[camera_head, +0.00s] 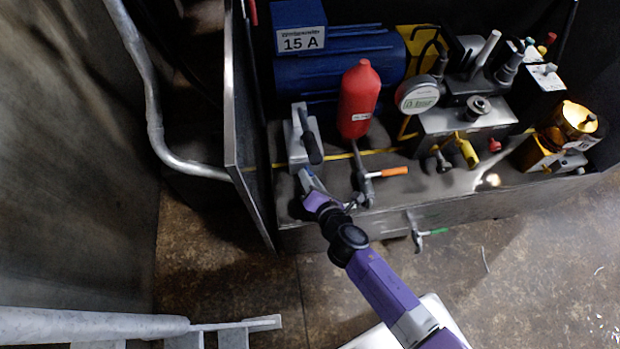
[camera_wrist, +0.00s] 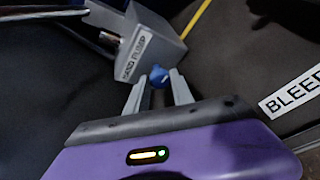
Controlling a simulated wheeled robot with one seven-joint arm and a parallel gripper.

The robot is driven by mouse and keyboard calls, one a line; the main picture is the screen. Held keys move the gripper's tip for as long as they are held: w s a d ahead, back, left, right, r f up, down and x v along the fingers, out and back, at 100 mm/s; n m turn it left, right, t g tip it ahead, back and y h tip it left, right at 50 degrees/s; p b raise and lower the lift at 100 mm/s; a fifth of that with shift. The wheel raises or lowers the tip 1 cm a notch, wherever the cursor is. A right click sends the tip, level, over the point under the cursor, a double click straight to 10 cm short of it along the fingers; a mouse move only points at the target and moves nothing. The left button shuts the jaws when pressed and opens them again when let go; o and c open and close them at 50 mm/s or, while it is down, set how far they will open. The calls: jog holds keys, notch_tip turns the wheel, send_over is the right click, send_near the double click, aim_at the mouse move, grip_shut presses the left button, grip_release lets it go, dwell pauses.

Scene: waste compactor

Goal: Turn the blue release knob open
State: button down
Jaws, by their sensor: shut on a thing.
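The blue release knob (camera_wrist: 158,76) is small and round and shows between my gripper's fingertips in the wrist view. It sits at the lower front of a grey block labelled "HAND PUMP" (camera_wrist: 150,45). My gripper (camera_wrist: 158,84) is shut on the knob, one finger on each side. In the head view my gripper (camera_head: 307,182) reaches the front base of the grey hand pump block (camera_head: 297,140). The knob itself is hidden there behind the gripper. The knob's turn angle cannot be told.
A red cylinder (camera_head: 358,100) and an orange-handled valve (camera_head: 392,172) stand right of the pump. A green-handled valve (camera_head: 436,232) hangs at the front. A metal panel edge (camera_head: 243,130) rises close on the left. A "BLEED" label (camera_wrist: 292,94) lies right of the gripper.

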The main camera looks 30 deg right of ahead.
jog(key=c, duration=1.1)
grip_release()
jog(key=shift+d+f, duration=0.1)
